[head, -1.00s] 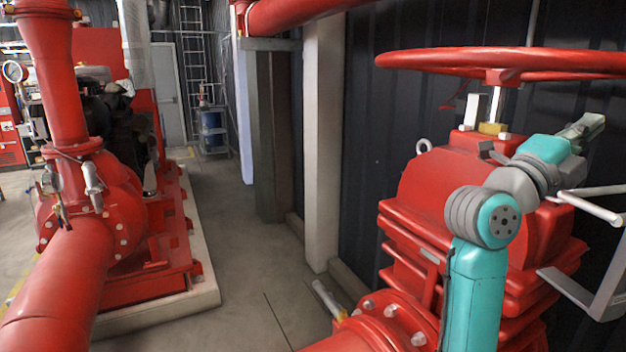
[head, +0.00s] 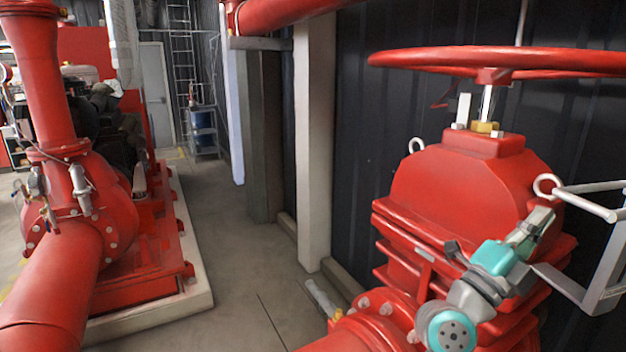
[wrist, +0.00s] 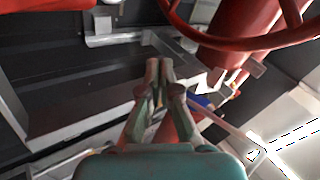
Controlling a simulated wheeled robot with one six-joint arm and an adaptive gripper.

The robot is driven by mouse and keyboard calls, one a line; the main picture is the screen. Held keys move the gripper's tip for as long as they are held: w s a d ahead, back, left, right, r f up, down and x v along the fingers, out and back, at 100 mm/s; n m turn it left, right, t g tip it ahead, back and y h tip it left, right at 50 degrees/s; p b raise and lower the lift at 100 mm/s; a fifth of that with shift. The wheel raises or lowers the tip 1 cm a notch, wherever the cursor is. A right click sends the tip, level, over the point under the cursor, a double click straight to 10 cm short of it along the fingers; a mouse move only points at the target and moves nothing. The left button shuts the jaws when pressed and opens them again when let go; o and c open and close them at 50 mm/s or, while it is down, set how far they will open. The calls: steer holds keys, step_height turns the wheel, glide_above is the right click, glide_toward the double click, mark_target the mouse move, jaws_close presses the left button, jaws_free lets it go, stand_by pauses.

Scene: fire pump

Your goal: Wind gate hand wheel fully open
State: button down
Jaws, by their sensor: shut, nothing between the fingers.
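The red gate hand wheel (head: 400,57) lies level at the upper right of the head view, on a stem above the large red gate valve body (head: 465,185). My gripper (head: 545,218) is below the wheel, in front of the valve body, and apart from the wheel. Its fingers are shut and empty. In the wrist view my gripper (wrist: 159,62) shows with its fingertips together in the middle. A red curved rim (wrist: 245,42) crosses the top right of the wrist view; it appears to be a hand wheel.
A grey metal bracket or rail (head: 600,265) stands close to the right of my gripper. A red flanged pipe (head: 375,325) joins the valve at the bottom. A red pump (head: 85,200) stands at left. The floor aisle (head: 240,270) between is mostly clear.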

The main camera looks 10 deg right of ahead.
steer(key=s+a+f+n+t+y, duration=0.5)
steer(key=f+n, duration=0.2)
steer(key=f, duration=0.2)
steer(key=s+a+f+n+t+y, duration=0.5)
steer(key=f+n+t+y, duration=0.1)
steer(key=f+n, duration=0.25)
steer(key=s+a+f+n+t+y, duration=0.5)
steer(key=f+n, duration=0.2)
steer(key=f, duration=0.2)
steer(key=s+a+f+n+g+y, duration=0.4)
steer(key=s+f, duration=0.3)
steer(key=s, duration=0.3)
steer(key=s+a+f+n+g+y, duration=0.3)
steer(key=s+f, duration=0.4)
steer(key=s, duration=0.4)
steer(key=shift+s+a+n+g+y, duration=0.25)
steer(key=shift+a+n+g+y, duration=0.15)
steer(key=shift+a+y, duration=0.4)
steer(key=shift+w+d, duration=0.1)
steer(key=shift+d, duration=0.05)
